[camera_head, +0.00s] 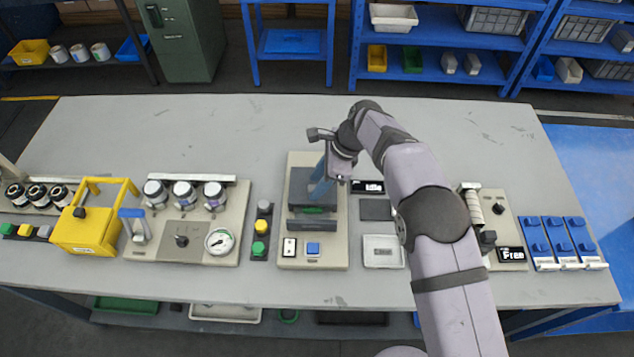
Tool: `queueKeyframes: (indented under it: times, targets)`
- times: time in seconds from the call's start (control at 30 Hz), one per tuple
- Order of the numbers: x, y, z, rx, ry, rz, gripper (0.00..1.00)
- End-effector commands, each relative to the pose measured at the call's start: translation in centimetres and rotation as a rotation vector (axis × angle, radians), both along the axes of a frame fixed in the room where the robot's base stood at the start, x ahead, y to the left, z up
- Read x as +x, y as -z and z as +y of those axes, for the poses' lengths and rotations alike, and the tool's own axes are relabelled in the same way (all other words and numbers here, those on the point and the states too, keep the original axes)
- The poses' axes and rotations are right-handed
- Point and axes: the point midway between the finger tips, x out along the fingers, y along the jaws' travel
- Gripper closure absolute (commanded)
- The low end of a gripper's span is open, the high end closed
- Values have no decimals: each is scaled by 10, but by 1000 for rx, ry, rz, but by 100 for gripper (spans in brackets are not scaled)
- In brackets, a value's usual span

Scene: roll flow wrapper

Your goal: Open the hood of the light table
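A beige station (298,172) stands at the middle of the bench. It carries a dark grey block that looks like a hood (300,184), with a dark lower part and a thin green strip at its front. I take this to be the light table, but no label confirms it. The hood appears lowered. My gripper (320,186) reaches down over the hood from the upper right, with bluish finger-like parts at its top. Whether they touch it, and whether they are apart or closed, I cannot tell. The gripper and wrist hide part of the hood.
A display reading "Idle" (368,187) and a white tray (382,252) sit right of the station. A white switch (289,248) and blue button (313,248) are at its front. A yellow guarded box (85,232) and gauge panel (219,241) stand left. The bench behind is clear.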

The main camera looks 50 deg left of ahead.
Motion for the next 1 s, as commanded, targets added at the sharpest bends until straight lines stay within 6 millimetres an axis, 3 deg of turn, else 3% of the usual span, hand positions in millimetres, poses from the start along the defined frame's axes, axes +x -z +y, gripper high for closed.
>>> queueKeyframes:
  times: [0.5,1.0]
  targets:
    - [17,-56,-16,2,0,-2,61]
    - [19,-64,-18,3,-3,-3,61]
